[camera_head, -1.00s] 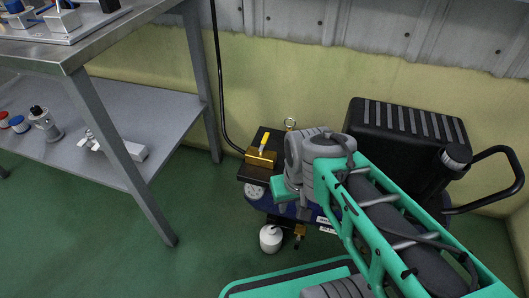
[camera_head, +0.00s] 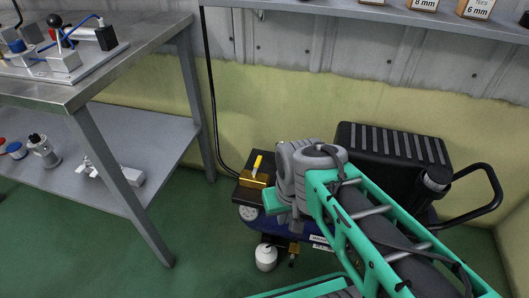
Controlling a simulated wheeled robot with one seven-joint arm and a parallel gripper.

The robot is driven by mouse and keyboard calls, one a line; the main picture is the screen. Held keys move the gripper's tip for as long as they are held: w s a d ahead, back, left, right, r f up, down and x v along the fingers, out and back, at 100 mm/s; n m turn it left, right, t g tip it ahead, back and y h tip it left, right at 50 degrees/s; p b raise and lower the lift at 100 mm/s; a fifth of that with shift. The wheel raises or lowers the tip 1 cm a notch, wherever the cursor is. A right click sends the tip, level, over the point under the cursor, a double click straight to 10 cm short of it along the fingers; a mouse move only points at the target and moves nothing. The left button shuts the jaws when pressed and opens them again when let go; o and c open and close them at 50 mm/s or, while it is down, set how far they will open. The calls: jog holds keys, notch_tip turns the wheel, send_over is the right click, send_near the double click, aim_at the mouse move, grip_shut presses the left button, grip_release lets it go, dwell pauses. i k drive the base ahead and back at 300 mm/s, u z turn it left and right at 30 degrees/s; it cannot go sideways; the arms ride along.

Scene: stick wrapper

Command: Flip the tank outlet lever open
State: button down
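The tank outlet lever is a small yellow handle (camera_head: 258,163) standing up, slightly tilted, from a brass valve block (camera_head: 253,179). The block sits on a dark plate at the left end of the compressor, whose blue tank (camera_head: 318,240) is mostly hidden by my arm. My arm's grey joints are just right of the lever in the picture, and a green arm part is just below right of the valve. I cannot tell whether any part touches it. My gripper's fingers do not show; the arm hides what lies behind it.
A black ribbed housing (camera_head: 392,142) and a black curved handle (camera_head: 480,200) are at the right. A metal workbench (camera_head: 150,48) with a lower shelf (camera_head: 100,180) stands at the left. A black hose (camera_head: 213,110) runs down to the valve. A wall shelf (camera_head: 430,15) crosses the top.

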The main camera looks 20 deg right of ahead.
aim_at(257, 164)
jog(key=u, duration=0.05)
jog(key=k, duration=0.5)
jog(key=u, duration=1.2)
jog(key=i, duration=0.55)
jog(key=z, duration=0.5)
